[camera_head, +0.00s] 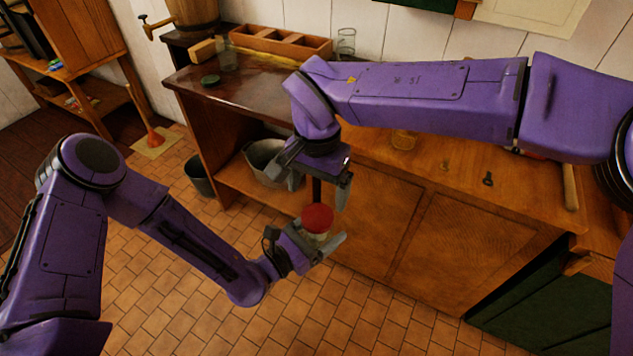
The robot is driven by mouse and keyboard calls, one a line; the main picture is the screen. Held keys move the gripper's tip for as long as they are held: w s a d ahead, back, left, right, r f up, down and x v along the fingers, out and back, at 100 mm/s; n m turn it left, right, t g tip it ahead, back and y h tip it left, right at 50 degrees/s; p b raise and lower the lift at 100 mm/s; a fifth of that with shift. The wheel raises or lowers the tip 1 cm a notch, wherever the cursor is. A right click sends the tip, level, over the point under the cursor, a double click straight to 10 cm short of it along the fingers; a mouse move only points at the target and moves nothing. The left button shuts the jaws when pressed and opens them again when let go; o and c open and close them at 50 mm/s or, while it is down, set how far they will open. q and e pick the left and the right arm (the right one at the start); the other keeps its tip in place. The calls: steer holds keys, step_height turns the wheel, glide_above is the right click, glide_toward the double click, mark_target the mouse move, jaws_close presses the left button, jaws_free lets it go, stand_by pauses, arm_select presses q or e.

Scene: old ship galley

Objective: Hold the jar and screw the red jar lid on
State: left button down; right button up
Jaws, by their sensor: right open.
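The jar (316,237) is small and clear, and my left gripper (319,247) is shut on it, holding it in the air in front of the counter. The red jar lid (317,218) sits on top of the jar; I cannot tell how tightly it is seated. My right gripper (318,188) is open just above the lid, fingers pointing down, with nothing between them. It appears apart from the lid.
The counter (440,215) runs behind my grippers. A metal pot (265,160) and a bucket (198,176) are below. Floor in front is clear.

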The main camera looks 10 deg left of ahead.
mark_target(317, 215)
step_height(317, 215, down, 7)
steer(key=shift+f, duration=0.1)
stand_by(0.3)
